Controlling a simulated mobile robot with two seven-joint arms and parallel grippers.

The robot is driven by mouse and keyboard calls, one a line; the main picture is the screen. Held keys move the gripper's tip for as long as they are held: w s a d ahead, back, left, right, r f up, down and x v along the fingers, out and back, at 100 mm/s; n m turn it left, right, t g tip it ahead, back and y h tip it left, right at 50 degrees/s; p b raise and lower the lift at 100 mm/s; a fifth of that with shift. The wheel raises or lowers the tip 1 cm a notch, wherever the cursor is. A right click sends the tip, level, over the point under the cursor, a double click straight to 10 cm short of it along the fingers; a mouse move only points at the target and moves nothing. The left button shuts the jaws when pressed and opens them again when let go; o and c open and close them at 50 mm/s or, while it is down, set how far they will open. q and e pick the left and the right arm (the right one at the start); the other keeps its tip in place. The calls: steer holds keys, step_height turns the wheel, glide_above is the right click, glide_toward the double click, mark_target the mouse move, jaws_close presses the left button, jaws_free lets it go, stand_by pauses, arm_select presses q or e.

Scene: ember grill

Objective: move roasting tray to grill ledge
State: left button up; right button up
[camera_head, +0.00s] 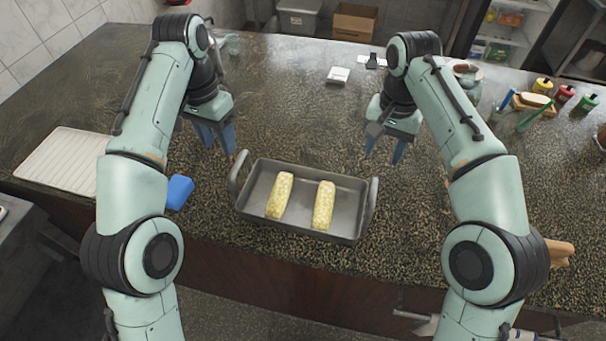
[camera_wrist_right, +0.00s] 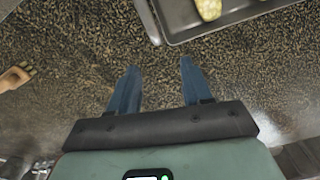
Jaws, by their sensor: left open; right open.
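The grey metal roasting tray (camera_head: 300,235) sits on the dark speckled counter near its front edge. It has an upright handle at each short end and two yellow corn cobs (camera_head: 323,205) inside. My left gripper (camera_head: 217,143) is open and empty, above the counter behind the tray's left handle. My right gripper (camera_head: 383,155) is open and empty, behind and right of the tray's right handle. In the right wrist view, the right gripper's blue fingers (camera_wrist_right: 154,85) are apart with bare counter between them, and part of the tray (camera_wrist_right: 180,36) shows at the top. I cannot identify the grill ledge.
A blue block (camera_head: 179,192) lies left of the tray, by a pale ribbed board (camera_head: 65,163). A small white item (camera_head: 338,75) lies at the back. The counter's middle is clear.

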mark_target(231, 177)
steer(key=shift+s+r, duration=0.15)
steer(key=shift+s, duration=0.45)
steer(key=shift+w+f, duration=0.15)
steer(key=shift+f, duration=0.3)
arm_select(q)
steer(key=f, duration=0.8)
steer(key=s+f, duration=0.1)
steer(key=f, duration=0.4)
steer(key=shift+d+f, duration=0.1)
steer(key=shift+d, duration=0.2)
arm_select(e)
step_height(231, 177, down, 13)
steer(key=shift+r, duration=0.2)
arm_select(q)
steer(key=shift+s, duration=0.1)
steer(key=shift+c, duration=0.3)
arm_select(e)
steer(key=shift+c, duration=0.3)
arm_select(q)
jaws_close()
arm_select(e)
jaws_close()
